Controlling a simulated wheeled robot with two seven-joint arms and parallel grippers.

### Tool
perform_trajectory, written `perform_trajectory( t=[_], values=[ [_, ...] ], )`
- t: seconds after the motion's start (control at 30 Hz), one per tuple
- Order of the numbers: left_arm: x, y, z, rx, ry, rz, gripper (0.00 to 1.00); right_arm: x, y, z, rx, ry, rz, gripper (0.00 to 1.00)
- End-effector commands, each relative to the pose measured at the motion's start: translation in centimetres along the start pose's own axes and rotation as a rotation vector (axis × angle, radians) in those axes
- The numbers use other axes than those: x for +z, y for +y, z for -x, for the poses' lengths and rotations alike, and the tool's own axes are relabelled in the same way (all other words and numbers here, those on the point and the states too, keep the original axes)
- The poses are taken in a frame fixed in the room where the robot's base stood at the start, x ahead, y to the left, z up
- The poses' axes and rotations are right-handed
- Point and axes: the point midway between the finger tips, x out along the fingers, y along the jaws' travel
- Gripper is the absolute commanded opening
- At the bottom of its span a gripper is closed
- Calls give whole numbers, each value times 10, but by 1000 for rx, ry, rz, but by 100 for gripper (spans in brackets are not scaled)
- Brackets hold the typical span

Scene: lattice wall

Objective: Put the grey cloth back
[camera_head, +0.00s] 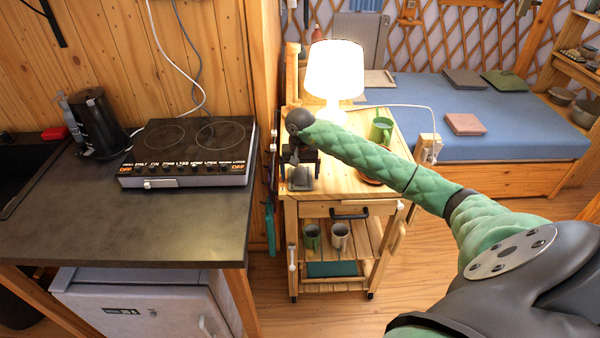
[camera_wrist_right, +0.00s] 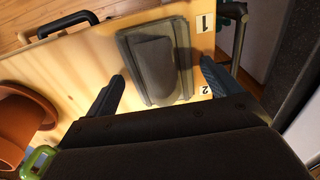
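The grey cloth (camera_wrist_right: 180,62) is a folded stack lying on the wooden top of the cart, beside labels 1 and 2. In the head view its edge (camera_head: 300,184) shows just below my right gripper (camera_head: 301,160). In the right wrist view my right gripper (camera_wrist_right: 161,72) is open, with one finger to each side of the cloth. I see gaps between the fingers and the cloth, so it is not gripped. My left gripper is out of view.
The counter (camera_head: 190,220) with a hob (camera_head: 188,150) is at left. Folded cloths lie on the blue bed (camera_head: 540,145) behind.

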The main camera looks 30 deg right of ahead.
Motion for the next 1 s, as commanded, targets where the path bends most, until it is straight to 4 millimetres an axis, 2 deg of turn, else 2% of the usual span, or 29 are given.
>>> perform_trajectory(
  t=[0.47, 0.53, 0.6, 0.67, 0.77, 0.8, 0.87, 1.0],
  values=[
    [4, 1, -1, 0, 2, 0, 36, 0, 0, 2, 0, -1, 0, 94],
    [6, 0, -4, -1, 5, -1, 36, 0, 0, 4, 0, -1, 0, 94],
    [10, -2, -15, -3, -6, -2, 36, 0, 0, 6, 0, 1, 0, 94],
    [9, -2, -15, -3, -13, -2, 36, -1, 0, 9, 1, 1, 0, 94],
    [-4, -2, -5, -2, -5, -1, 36, -1, 0, 16, 0, 2, 0, 94],
    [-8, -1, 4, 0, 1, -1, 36, -1, 0, 19, 0, 2, 1, 94],
    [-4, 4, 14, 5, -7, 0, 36, 0, 0, 24, 0, 2, 1, 94],
    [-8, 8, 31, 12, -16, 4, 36, -1, 0, 41, 0, 3, 0, 94]
  ],
)
